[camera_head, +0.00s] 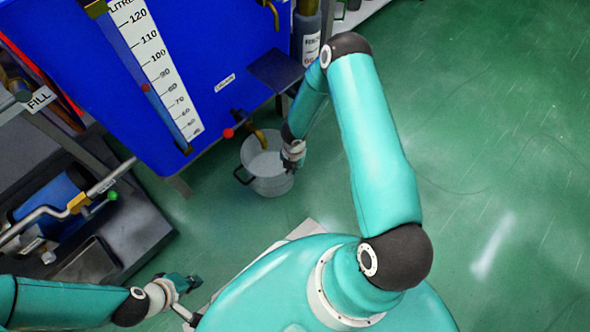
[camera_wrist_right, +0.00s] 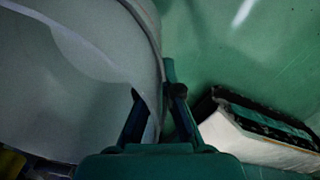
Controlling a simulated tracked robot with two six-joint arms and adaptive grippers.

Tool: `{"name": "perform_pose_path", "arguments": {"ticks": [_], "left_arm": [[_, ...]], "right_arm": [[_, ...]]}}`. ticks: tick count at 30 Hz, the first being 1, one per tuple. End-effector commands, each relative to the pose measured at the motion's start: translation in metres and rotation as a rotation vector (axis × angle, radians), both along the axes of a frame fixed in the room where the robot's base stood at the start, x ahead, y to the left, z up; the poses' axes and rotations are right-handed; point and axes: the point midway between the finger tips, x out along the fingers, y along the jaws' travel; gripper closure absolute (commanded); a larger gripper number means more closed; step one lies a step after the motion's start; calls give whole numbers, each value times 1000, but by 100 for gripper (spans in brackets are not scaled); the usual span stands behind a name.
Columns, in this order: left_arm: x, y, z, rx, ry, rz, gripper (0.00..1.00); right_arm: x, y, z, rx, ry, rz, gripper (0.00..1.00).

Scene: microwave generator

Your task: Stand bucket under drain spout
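A pale grey bucket (camera_head: 268,184) stands upright on the green floor in front of the blue tank, a dark handle on its left side. The brass drain spout (camera_head: 260,138) comes from the tank's lower front and overlaps the bucket's far rim from above. My right gripper (camera_head: 292,163) is at the bucket's right rim. In the right wrist view its fingers (camera_wrist_right: 158,98) close in on either side of the wall of the bucket (camera_wrist_right: 85,75), seemingly pinching it; the contact is partly hidden. My left gripper (camera_head: 192,284) is low at left, away from the bucket; its finger opening is unclear.
The blue tank (camera_head: 220,50) with a litre scale stands behind. A red-tipped valve lever (camera_head: 229,133) sticks out left of the spout. A dark bench (camera_head: 130,225) with pipes and a green-ended valve is at left. The green floor (camera_head: 500,150) is clear at right.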

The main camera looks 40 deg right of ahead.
Motion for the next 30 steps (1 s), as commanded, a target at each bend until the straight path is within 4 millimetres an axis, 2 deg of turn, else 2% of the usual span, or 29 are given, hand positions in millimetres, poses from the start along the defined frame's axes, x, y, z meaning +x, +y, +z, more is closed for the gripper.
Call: {"name": "perform_pose_path", "arguments": {"ticks": [1, 9, 21, 27, 30], "left_arm": [[0, 0, -6, 0, 0, 0, 100], [0, 0, -19, 0, 1, 0, 100], [0, 0, -21, 0, 1, 0, 100], [0, 0, -20, 0, 1, 0, 100], [0, 0, -20, 0, 0, 0, 100]], "right_arm": [[0, 2, -9, 3, 1, 3, 100], [0, 2, -33, 2, 1, 2, 100], [0, 2, -36, 2, 1, 2, 100], [-1, 2, -35, 2, 2, 2, 69], [-1, 2, -35, 2, 2, 2, 69]]}}
